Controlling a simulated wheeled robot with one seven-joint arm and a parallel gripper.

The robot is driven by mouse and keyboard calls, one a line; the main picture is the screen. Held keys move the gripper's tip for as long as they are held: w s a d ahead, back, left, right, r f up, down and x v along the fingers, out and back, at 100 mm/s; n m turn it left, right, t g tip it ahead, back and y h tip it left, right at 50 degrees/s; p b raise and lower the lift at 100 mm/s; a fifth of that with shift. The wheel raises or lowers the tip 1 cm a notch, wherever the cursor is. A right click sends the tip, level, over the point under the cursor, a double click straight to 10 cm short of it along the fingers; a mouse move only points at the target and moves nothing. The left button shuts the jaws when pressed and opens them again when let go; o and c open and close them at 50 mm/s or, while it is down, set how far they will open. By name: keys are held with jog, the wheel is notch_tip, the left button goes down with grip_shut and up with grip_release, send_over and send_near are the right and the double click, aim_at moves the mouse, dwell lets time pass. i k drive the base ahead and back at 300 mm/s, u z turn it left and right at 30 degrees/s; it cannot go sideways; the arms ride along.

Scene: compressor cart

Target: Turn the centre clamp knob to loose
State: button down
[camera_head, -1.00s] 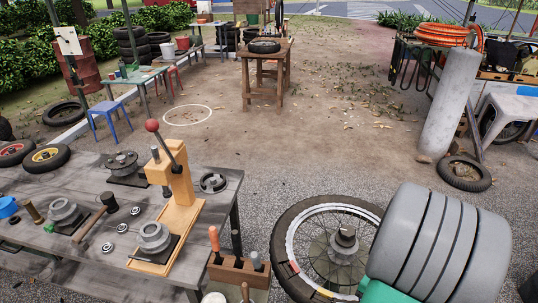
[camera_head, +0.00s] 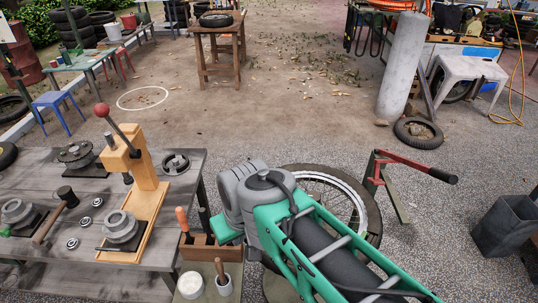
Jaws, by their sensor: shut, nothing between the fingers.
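A spoked wheel with a black tyre (camera_head: 373,222) lies flat at the centre right, on the gravel side of the workbench. The middle of the wheel, where a dark clamp knob showed earlier, is now hidden behind my green and grey arm. The arm reaches in from the bottom right and covers the near and left part of the wheel. My gripper is not visible, so I cannot tell where its fingers are relative to the knob.
The wooden workbench (camera_head: 180,205) at left carries a press (camera_head: 140,170) and metal parts. A tool rack (camera_head: 204,250) stands close to my arm. A dark bin (camera_head: 505,226) stands far right. Open gravel lies between.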

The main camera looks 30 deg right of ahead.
aim_at(315, 195)
jog(key=u, duration=0.05)
jog(key=k, duration=0.55)
jog(key=z, duration=0.85)
jog(key=i, duration=0.85)
jog(key=u, duration=0.15)
